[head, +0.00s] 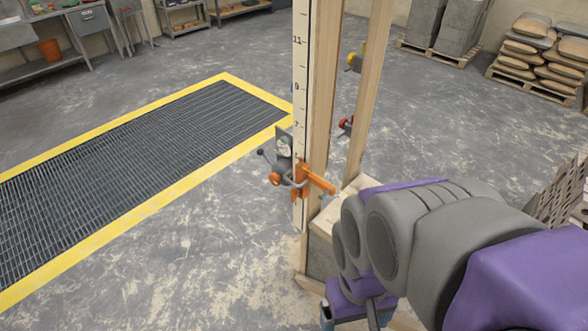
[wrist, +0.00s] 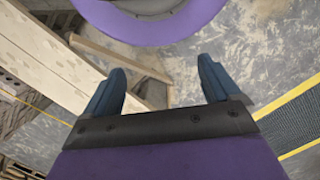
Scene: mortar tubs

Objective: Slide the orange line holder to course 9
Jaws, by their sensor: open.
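The orange line holder (head: 302,181) sits on a white marked pole (head: 300,90) in the head view, low on its scale and below the mark 7. The marks 7, 9 and 11 show on the pole, with 9 above the holder. A grey bracket with an orange knob (head: 276,179) sticks out to the holder's left. My gripper (wrist: 160,80) is open, with nothing between its blue fingers in the wrist view. The holder does not show in the wrist view.
Wooden posts (head: 368,95) stand right behind the pole. Red (head: 346,126) and yellow (head: 355,60) fittings show beyond. A yellow-edged floor grate (head: 150,140) lies left. Stacked sacks (head: 540,60) and grey blocks (head: 455,25) stand at the back right.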

